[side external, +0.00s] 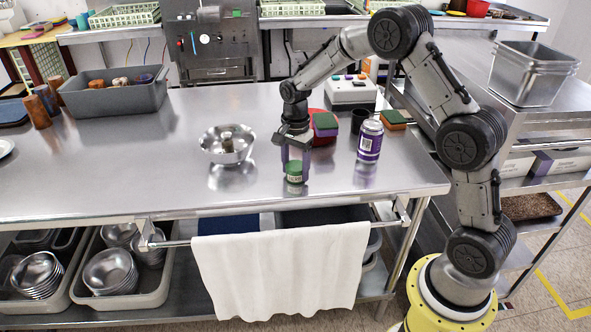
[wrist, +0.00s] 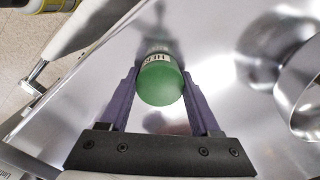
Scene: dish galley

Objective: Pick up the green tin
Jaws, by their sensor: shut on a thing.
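The green tin (side external: 295,172) is a small can with a pale label, near the front of the steel table. My gripper (side external: 295,160) reaches down over it and is shut on it, with one finger on each side. In the wrist view the green tin (wrist: 160,82) sits between the two purple fingers of my gripper (wrist: 160,90), its round green face and part of the label showing. I cannot tell from the pictures whether its base touches the table.
A steel bowl (side external: 227,146) with something in it stands just left of my gripper. A grey bin (side external: 115,95) is at the back left. A white towel (side external: 280,270) hangs at the front edge.

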